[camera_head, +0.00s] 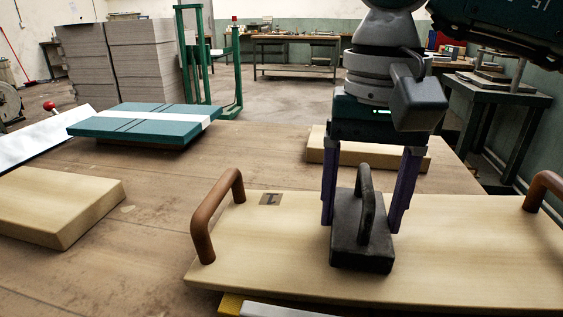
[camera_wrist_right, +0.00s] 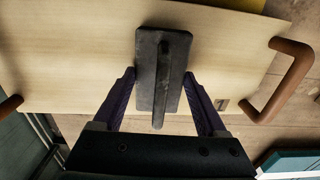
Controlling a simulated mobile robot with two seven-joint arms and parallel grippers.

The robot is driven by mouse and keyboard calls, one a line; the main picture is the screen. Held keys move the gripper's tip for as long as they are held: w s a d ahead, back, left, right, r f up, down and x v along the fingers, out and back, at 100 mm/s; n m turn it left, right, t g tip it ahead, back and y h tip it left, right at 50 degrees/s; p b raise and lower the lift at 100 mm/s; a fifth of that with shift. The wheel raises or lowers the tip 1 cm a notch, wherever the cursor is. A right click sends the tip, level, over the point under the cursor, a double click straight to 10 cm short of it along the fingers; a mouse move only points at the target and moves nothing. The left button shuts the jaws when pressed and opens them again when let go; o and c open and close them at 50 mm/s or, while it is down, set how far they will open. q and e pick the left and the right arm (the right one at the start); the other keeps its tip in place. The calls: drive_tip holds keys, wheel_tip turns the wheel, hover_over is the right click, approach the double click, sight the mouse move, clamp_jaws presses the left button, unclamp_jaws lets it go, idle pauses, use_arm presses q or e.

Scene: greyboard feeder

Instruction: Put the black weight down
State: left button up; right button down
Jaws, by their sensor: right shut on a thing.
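The black weight (camera_head: 361,240) has a flat block base and an arched handle. It is over the pale wooden board with brown handles (camera_head: 460,245), near its middle. My right gripper (camera_head: 361,226) points down from above, shut on the weight with one purple finger at each side. The wrist view shows the weight (camera_wrist_right: 163,85) between the fingers of the right gripper (camera_wrist_right: 160,76), over the board (camera_wrist_right: 85,60). The base looks at or very near the board's surface; I cannot tell whether it touches. My left gripper is not in view.
Brown handles (camera_head: 203,232) rise at the board's ends. A wooden block (camera_head: 55,205) lies at left, and another (camera_head: 380,156) behind my gripper. A teal panel with a white strip (camera_head: 140,122) lies at the back left. The tabletop between them (camera_head: 180,190) is clear.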

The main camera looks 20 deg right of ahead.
sight(367, 177)
unclamp_jaws()
drive_tip(key=shift+w, duration=0.1)
drive_tip(key=shift+r, duration=0.1)
drive_tip(key=shift+r, duration=0.4)
wheel_tip(367, 177, up, 11)
drive_tip(key=shift+r+p, duration=0.1)
drive_tip(key=shift+p, duration=0.5)
